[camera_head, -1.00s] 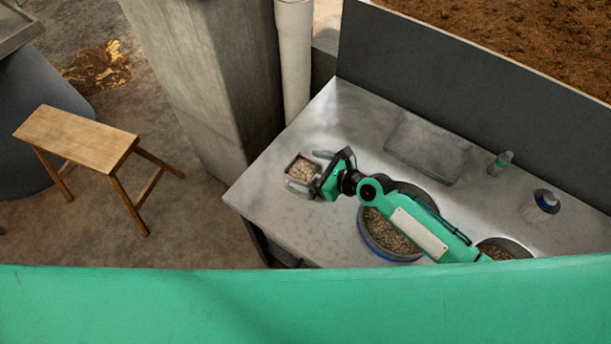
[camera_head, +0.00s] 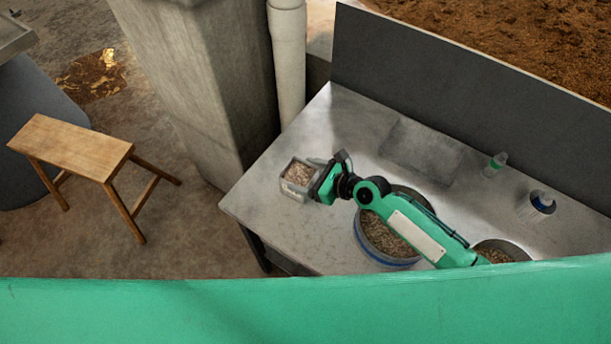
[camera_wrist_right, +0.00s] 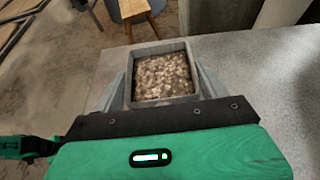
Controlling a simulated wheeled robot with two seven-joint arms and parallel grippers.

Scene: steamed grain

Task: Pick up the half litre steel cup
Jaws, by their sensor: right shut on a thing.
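The steel cup (camera_head: 288,187) is a small square grey metal container full of pale grain, near the left end of the metal table. My right gripper (camera_head: 306,179) reaches it from the right and is shut on it. In the right wrist view the cup (camera_wrist_right: 162,47) stands upright between the two fingers (camera_wrist_right: 162,88), one along each side. Its lower part is hidden by the gripper body. I cannot tell whether it touches the table.
A large round pot of grain (camera_head: 372,262) stands under my right arm, with another grain container (camera_head: 518,247) further right. A wooden stool (camera_head: 72,148) stands left.

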